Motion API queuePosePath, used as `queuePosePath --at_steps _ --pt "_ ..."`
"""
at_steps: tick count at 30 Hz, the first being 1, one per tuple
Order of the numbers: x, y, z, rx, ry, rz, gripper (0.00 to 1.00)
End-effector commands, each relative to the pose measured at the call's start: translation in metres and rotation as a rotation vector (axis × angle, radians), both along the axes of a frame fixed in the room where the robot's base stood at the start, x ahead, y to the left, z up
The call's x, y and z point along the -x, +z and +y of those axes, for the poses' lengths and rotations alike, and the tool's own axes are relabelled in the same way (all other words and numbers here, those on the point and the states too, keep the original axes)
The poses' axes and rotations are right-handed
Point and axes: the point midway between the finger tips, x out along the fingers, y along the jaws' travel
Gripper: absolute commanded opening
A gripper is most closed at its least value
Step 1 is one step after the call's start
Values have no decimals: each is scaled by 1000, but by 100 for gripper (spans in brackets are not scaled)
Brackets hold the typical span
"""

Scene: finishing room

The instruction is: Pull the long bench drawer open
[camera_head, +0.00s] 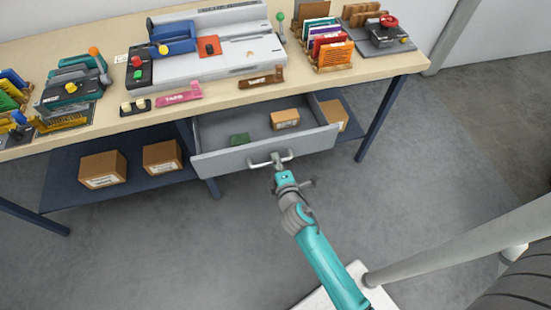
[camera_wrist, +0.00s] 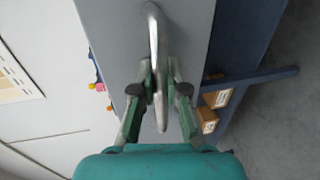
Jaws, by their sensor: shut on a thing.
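The long grey bench drawer (camera_head: 220,161) hangs under the bench top and stands partly pulled out. The drawer's pale bar handle (camera_head: 262,163) is on the front panel. My gripper (camera_head: 282,163) reaches up from below and is shut on the handle. In the wrist view, the fingers (camera_wrist: 160,92) sit on both sides of the handle (camera_wrist: 154,35), with the grey drawer front (camera_wrist: 110,60) behind. The fingers hide part of the handle.
The wooden bench top (camera_head: 225,97) carries a grey machine, labelled pieces and racks. Cardboard boxes (camera_head: 102,169) stand on the blue lower shelf (camera_head: 130,185). A blue bench leg (camera_head: 378,120) is right of the drawer. The grey floor (camera_head: 420,190) in front is mostly clear.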

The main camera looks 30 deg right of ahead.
Motion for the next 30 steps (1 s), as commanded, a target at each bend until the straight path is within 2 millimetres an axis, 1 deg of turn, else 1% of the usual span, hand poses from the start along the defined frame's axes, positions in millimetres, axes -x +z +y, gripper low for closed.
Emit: queuePosePath --at_steps 5,6,9,20,23,25,30 --pt "0 -1 0 -1 0 2 0" --pt "0 -1 0 -1 0 2 15" --pt "0 -1 0 0 0 1 39" --pt "2 0 1 0 0 1 39" --pt "10 1 3 -2 1 2 39" --pt "19 3 6 0 0 2 39" --pt "47 9 16 1 2 2 39"
